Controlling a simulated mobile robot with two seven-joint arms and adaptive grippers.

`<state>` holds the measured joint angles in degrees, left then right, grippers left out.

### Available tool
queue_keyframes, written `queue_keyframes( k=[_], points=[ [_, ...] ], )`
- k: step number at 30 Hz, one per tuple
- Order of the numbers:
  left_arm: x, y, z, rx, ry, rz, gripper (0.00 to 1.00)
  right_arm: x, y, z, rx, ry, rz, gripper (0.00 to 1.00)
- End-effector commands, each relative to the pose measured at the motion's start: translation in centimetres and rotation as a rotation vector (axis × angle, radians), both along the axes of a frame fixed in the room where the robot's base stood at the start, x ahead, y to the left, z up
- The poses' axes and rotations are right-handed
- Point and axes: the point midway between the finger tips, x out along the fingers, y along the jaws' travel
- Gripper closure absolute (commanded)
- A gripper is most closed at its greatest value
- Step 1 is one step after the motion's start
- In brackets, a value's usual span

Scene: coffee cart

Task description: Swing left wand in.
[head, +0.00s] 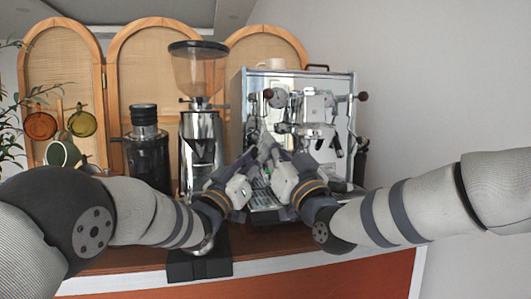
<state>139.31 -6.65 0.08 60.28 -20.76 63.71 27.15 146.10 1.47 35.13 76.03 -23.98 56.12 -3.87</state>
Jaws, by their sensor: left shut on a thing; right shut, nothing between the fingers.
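The chrome espresso machine (347,85) stands right of centre on the cart. A dark knob (268,93) shows at its upper left front. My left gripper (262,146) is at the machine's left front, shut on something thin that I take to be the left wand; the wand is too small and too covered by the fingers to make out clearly. My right gripper (272,150) is shut and empty, its fingers pointing up and left, close beside the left gripper's fingers. Both grippers hide part of the machine's lower front and drip tray (266,217).
A chrome grinder (202,130) with a clear hopper (198,65) stands just left of the machine, close to my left wrist. A dark grinder (147,160) stands further left. A black block (200,266) sits at the counter's front edge. A cup (270,64) is on top of the machine.

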Motion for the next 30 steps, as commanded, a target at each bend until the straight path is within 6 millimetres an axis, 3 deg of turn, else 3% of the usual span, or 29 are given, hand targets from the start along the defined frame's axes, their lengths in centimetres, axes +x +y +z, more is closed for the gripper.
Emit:
queue_keyframes(
  k=[6,30],
  points=[
    [-0.1,-0.2,0.0,0.005,-0.003,-0.004,1.0,1.8,1.4,-1.1,-0.001,0.003,0.002,1.0],
    [-0.2,-0.6,0.2,0.004,-0.009,-0.011,1.0,3.3,2.0,-2.4,-0.003,0.013,-0.002,1.0]
  ],
)
